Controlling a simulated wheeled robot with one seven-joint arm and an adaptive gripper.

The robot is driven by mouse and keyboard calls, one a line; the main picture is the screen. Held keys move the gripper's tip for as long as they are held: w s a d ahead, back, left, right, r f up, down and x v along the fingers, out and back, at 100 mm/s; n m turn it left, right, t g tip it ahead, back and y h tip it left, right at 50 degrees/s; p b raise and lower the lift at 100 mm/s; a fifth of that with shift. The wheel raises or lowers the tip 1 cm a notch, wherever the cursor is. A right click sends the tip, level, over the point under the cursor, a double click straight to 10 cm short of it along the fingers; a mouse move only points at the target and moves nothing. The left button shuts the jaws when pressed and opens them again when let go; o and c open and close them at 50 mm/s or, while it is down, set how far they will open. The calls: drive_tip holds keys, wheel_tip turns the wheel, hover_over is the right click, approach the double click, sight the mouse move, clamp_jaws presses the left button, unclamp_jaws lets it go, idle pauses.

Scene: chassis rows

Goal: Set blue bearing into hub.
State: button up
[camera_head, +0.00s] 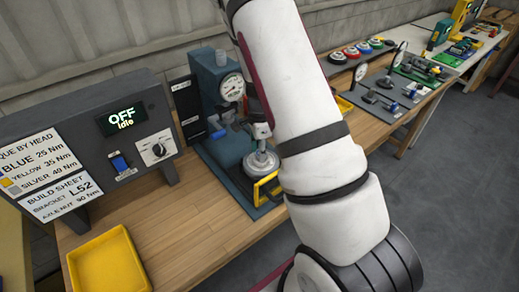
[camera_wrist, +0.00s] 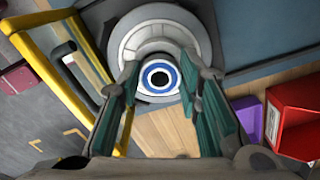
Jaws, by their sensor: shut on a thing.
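The blue bearing (camera_wrist: 172,77) shows in the wrist view as a blue ring with a white face and dark centre. My gripper (camera_wrist: 160,74) is shut on it, one green-padded finger on each side. The pale round hub (camera_wrist: 133,38) lies just beyond it, and the bearing overlaps its near part in the picture. I cannot tell whether the bearing touches the hub. In the head view the hub (camera_head: 261,161) sits on the base of the blue-grey press (camera_head: 213,84). My arm covers much of that area, and the bearing cannot be made out there.
A yellow frame (camera_wrist: 55,75) stands left of the hub in the wrist view. A red bin (camera_wrist: 293,112) and a purple block (camera_wrist: 246,118) lie right. In the head view, a control box (camera_head: 95,140) reading OFF and a yellow tray (camera_head: 108,262) stand left.

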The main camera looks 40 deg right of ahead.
drive_tip(key=shift+f, duration=0.35)
idle(0.3)
drive_tip(key=o, duration=1.2)
drive_tip(key=shift+o, duration=0.2)
wheel_tip(320, 180, up, 12)
